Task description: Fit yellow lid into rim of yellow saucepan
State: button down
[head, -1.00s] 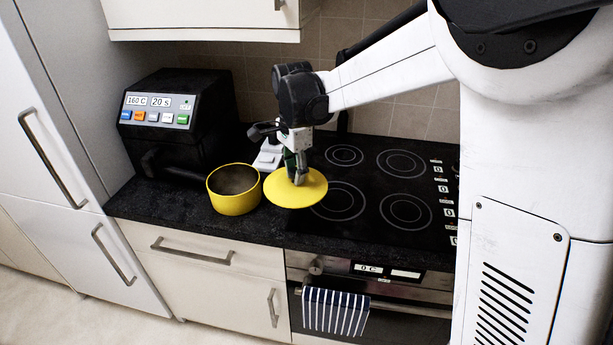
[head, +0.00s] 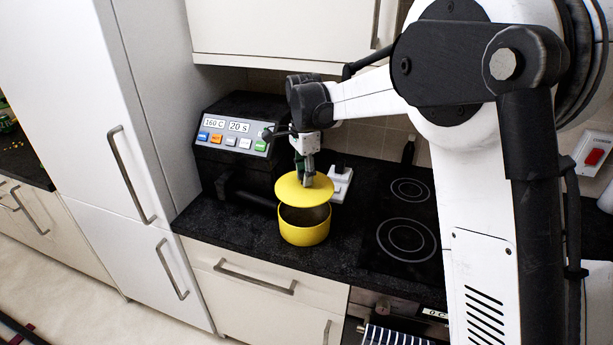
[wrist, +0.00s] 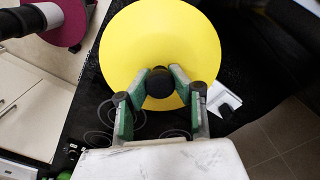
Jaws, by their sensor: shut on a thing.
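The yellow saucepan (head: 304,230) stands upright on the black worktop, in front of the black fryer-like appliance. The round yellow lid (head: 296,196) is held above it by my gripper (head: 306,178). The lid is tilted and sits a little back and left of the pan's centre; dark pan interior shows below its right side. I cannot tell whether its edge touches the rim. In the wrist view, the lid (wrist: 190,45) fills the upper middle, with my gripper (wrist: 151,88) shut on its black knob. The saucepan is hidden behind the lid there.
The appliance (head: 235,140) with a button panel stands close behind and left. A white socket block (head: 340,184) is just right of the lid. The black hob (head: 402,210) lies flat to the right. A tall white cupboard (head: 140,120) stands left.

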aim_at(304, 192)
jog(key=shift+f, duration=0.1)
jog(key=shift+f+b, duration=2.15)
jog(key=shift+f, duration=0.7)
jog(key=shift+f+b, duration=1.05)
jog(key=shift+b, duration=0.1)
dwell(0.5)
jog(key=c, duration=1.5)
grip_release()
notch_tip(304, 192, up, 12)
jog(key=shift+r, duration=0.1)
